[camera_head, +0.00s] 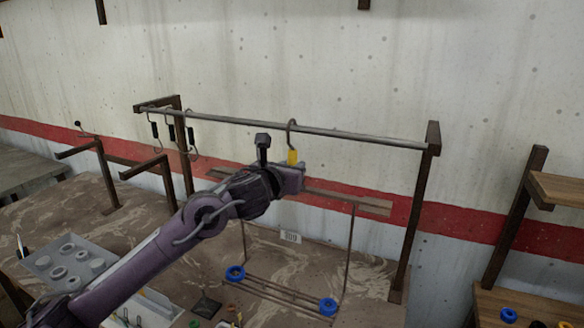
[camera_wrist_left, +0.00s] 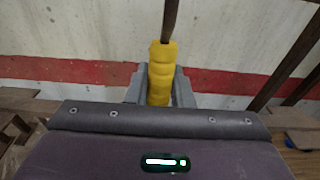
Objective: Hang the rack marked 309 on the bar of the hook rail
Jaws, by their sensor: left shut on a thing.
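The rack (camera_head: 347,250) is a thin brown frame with a top board, a small label that looks like 309, and blue rings low down. A hook (camera_head: 291,126) with a yellow grip (camera_head: 292,157) rises above the board. Its curved top is at the bar (camera_head: 350,135) of the hook rail and appears to go over it; I cannot tell whether it bears on it. My left gripper (camera_head: 296,178) is shut on the yellow grip, which also shows upright between the fingers in the left wrist view (camera_wrist_left: 161,75). The gripper hides the hook's lower joint. My right gripper is not in view.
Several hooks with black grips (camera_head: 171,132) hang on the bar's left part. The rail's right post (camera_head: 415,215) stands right of the rack. A grey tray with round parts (camera_head: 45,262) lies at left. A wooden shelf (camera_head: 560,188) stands at far right.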

